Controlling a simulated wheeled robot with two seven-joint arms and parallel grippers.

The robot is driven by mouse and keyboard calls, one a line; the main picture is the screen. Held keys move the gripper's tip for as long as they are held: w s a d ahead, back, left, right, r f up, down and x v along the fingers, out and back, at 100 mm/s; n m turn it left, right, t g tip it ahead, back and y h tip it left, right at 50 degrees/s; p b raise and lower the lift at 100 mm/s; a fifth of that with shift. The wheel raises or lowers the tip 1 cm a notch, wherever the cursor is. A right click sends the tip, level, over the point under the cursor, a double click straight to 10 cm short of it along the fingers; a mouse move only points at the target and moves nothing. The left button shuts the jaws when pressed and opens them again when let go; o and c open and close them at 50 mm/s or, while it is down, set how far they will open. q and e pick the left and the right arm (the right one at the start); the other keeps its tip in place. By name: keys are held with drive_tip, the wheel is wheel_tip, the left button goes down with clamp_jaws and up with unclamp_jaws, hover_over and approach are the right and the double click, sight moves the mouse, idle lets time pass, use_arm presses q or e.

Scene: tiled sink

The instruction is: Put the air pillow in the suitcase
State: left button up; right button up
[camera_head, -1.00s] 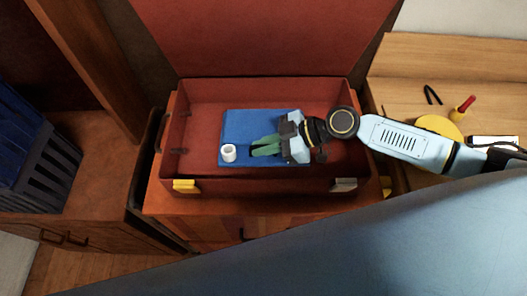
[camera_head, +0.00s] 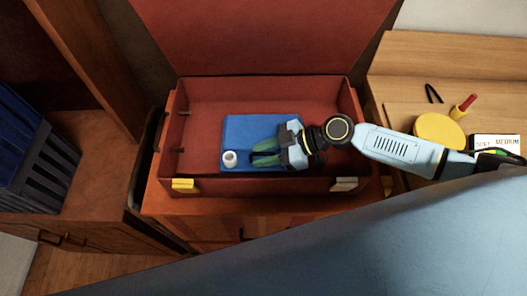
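The air pillow (camera_head: 240,130) is a flat blue rectangle with a white round cap (camera_head: 230,158) at its near left corner. It lies inside the open red suitcase (camera_head: 205,97), whose lid (camera_head: 265,35) stands up at the back. My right gripper (camera_head: 258,153) reaches in from the right. Its two green fingers are spread a little apart over the pillow's right half, with blue showing between them. The gripper hides part of the pillow's right side. My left gripper is not in view.
The suitcase rests on a wooden cabinet (camera_head: 190,230). A wooden desk (camera_head: 400,90) at the right holds a yellow round object (camera_head: 437,130), a red-handled item (camera_head: 465,104) and a small box (camera_head: 495,144). A dark blue slatted crate (camera_head: 40,165) stands at the left.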

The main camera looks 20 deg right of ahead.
drive_tip(key=b+v, duration=0.1)
drive_tip(key=v, duration=0.5)
drive_tip(key=shift+d, duration=0.1)
drive_tip(key=shift+s+d+r, duration=0.15)
drive_tip(key=shift+d+r, duration=0.2)
drive_tip(key=shift+d, duration=0.1)
idle(0.9)
